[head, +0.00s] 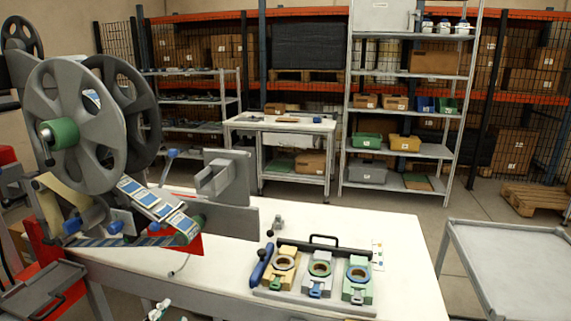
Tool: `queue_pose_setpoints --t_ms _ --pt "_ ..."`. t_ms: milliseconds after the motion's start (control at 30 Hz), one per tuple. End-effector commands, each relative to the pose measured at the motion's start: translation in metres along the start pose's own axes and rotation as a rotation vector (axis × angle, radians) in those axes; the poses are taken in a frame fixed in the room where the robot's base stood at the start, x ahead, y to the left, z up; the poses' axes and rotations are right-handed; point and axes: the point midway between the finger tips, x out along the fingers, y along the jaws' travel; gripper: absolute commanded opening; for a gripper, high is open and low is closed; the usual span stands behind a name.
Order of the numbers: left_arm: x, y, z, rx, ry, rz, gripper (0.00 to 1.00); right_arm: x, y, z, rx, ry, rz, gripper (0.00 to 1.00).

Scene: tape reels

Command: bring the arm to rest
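Small pale and teal parts (158,310) show at the bottom edge, left of centre, in front of the white table (345,225). They may be the tip of one of my grippers, but the frame cuts off too much to tell whether it is open or shut. No other part of my arms is clearly in view. A blue-handled tool (261,265) lies at the tray's left.
A reel machine (88,125) with a label strip (150,200) stands at the left of the table. A grey cart (510,262) stands at the right. Shelves (410,75) and a workbench (280,124) are behind. The table's right rear is clear.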

Motion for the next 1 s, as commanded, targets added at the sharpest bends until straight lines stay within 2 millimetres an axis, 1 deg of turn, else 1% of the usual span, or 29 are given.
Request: queue_pose_setpoints --t_ms 33,100,167,200,300,400,467,500,567,633,700,800,967,1000 --pt "-0.013 0.022 0.031 -0.074 -0.114 0.072 0.34 0.000 0.000 0.000 0.000 0.000 0.000 0.00" --pt "-0.033 0.050 0.069 -0.167 -0.269 0.163 0.34 0.000 0.000 0.000 0.000 0.000 0.000 0.00" --pt "-0.054 0.072 0.095 -0.233 -0.386 0.233 0.34 0.000 0.000 0.000 0.000 0.000 0.000 0.00" --pt "-0.067 0.084 0.109 -0.269 -0.455 0.272 0.34 0.000 0.000 0.000 0.000 0.000 0.000 0.00" --pt "-0.100 0.111 0.135 -0.342 -0.604 0.358 0.34 0.000 0.000 0.000 0.000 0.000 0.000 0.00" --pt "-0.132 0.131 0.154 -0.400 -0.731 0.430 0.34 0.000 0.000 0.000 0.000 0.000 0.000 0.00" --pt "-0.151 0.142 0.163 -0.429 -0.802 0.470 0.34 0.000 0.000 0.000 0.000 0.000 0.000 0.00" --pt "-0.164 0.149 0.168 -0.449 -0.848 0.495 0.34 0.000 0.000 0.000 0.000 0.000 0.000 0.00" --pt "-0.183 0.158 0.175 -0.474 -0.913 0.532 0.34 0.000 0.000 0.000 0.000 -0.001 0.000 0.00" --pt "-0.206 0.167 0.181 -0.503 -0.990 0.575 0.34 0.000 0.000 0.000 0.000 -0.001 0.000 0.00" --pt "-0.192 0.180 0.193 -0.494 -0.989 0.573 0.34 -0.004 0.000 -0.001 0.000 0.000 0.000 0.00" --pt "-0.181 0.199 0.211 -0.489 -0.997 0.578 0.34 -0.007 0.000 0.000 0.000 -0.001 0.000 0.00" --pt "-0.169 0.234 0.245 -0.481 -1.016 0.590 0.34 -0.013 0.000 -0.001 0.000 -0.001 0.000 0.00" --pt "-0.168 0.244 0.256 -0.479 -1.023 0.593 0.34 -0.015 0.001 -0.001 0.000 -0.001 0.000 0.00"
